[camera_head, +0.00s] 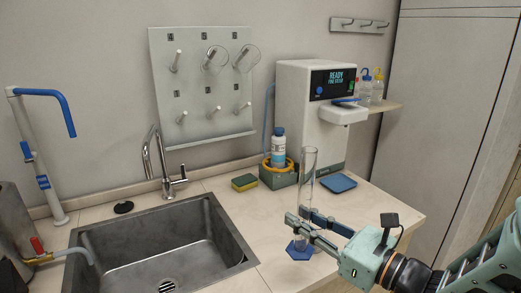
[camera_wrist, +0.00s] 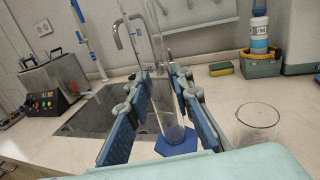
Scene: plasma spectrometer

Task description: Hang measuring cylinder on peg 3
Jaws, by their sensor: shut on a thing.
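A tall clear measuring cylinder (camera_head: 308,168) with a blue hexagonal base (camera_head: 299,251) stands upright at the counter's front, right of the sink. My gripper (camera_head: 304,222) is shut on its lower tube. In the wrist view the cylinder (camera_wrist: 172,105) is between the two blue finger pads, its blue base (camera_wrist: 178,141) below them. Whether the base touches the counter is unclear. The grey pegboard (camera_head: 198,92) on the back wall has two rows of pegs. Clear glassware hangs at the upper middle (camera_head: 215,58) and upper right (camera_head: 247,58).
A white dispenser (camera_head: 305,95), bottle (camera_head: 278,148), sponge (camera_head: 244,182) and blue tray (camera_head: 339,182) stand behind. Another clear vessel (camera_wrist: 258,120) is right of my fingers.

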